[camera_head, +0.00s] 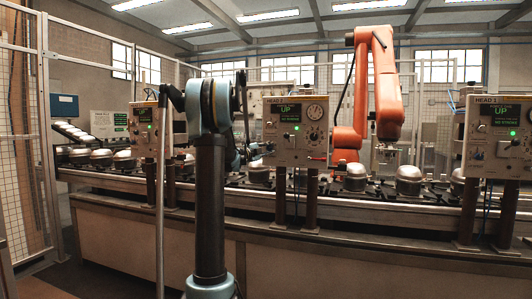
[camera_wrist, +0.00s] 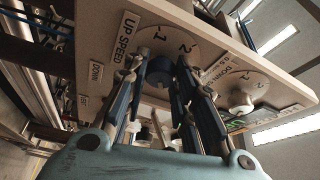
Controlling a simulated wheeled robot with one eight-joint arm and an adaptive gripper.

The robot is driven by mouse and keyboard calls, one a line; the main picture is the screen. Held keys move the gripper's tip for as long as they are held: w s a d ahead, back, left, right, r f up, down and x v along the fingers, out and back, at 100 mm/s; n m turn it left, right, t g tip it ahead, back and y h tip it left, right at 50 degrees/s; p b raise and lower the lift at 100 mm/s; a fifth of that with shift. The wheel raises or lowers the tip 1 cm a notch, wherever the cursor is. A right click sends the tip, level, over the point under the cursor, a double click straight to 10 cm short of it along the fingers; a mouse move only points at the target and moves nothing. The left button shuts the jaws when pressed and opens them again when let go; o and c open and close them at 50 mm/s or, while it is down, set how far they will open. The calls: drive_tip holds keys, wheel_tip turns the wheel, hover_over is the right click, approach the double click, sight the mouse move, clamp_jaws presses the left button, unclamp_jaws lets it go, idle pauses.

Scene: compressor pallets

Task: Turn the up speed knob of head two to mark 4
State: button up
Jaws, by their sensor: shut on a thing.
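The head two panel (camera_head: 284,145) stands at mid-picture in the head view, with a green UP display and a lit green lamp. In the wrist view, the up speed dial (camera_wrist: 150,48) is seen from below at a steep tilt, with marks 1 and 2 readable; its other marks are hidden. The dark blue up speed knob (camera_wrist: 160,70) sits between the two fingers of my gripper (camera_wrist: 161,77), which is shut on it. The knob's pointer cannot be made out. In the head view, my arm hides most of the gripper at the panel's left side.
A second dial with a white knob (camera_wrist: 241,101), labelled DOWN, sits close right of my fingers. Panels for head three (camera_head: 147,131) and head one (camera_head: 497,137) stand to either side. An orange robot arm (camera_head: 374,95) stands behind the conveyor (camera_head: 240,197).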

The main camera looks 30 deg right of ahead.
drive_tip(key=o, duration=1.1)
drive_tip(key=v, duration=1.2)
drive_tip(key=shift+w, duration=0.1)
